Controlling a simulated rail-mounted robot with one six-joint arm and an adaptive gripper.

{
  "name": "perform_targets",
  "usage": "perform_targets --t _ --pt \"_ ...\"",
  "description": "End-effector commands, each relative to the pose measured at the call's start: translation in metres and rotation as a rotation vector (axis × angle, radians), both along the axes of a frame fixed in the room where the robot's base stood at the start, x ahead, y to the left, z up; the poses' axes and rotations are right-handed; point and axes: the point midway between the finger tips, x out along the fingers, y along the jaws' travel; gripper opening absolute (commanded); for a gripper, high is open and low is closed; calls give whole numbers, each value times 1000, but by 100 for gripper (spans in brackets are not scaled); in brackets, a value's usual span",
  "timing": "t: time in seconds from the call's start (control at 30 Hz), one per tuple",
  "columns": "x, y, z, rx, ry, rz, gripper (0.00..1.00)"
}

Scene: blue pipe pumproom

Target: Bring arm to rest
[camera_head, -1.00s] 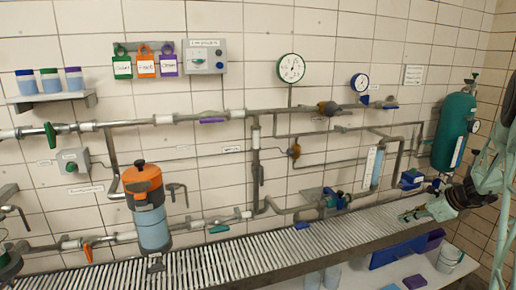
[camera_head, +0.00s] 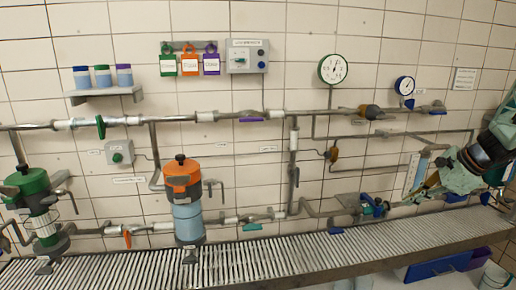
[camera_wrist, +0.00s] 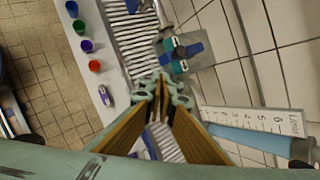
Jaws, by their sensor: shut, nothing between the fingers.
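My gripper (camera_head: 394,203) is at the right of the head view, in front of the wall pipes and above the roller conveyor (camera_head: 290,252). Its fingers point left and slightly down, near the blue valve assembly (camera_head: 370,206). In the wrist view my gripper (camera_wrist: 163,84) shows brown inner finger faces, with the tips together and nothing held. My arm comes in from the right edge and hides part of the pipework behind it.
The sight tube with a white scale (camera_head: 413,172) is close beside my gripper; its scale (camera_wrist: 250,120) also shows in the wrist view. An orange-topped pump (camera_head: 183,180) and a green-topped pump (camera_head: 28,182) stand left. Small coloured cups (camera_wrist: 86,46) line a white surface.

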Motion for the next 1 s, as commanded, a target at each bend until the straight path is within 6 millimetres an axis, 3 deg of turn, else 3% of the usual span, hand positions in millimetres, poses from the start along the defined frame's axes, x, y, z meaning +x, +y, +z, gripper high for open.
perform_targets --t 0.4,1.0 --pt "-39 88 59 -121 -19 225 0" --pt "-119 195 122 -295 -46 541 0"
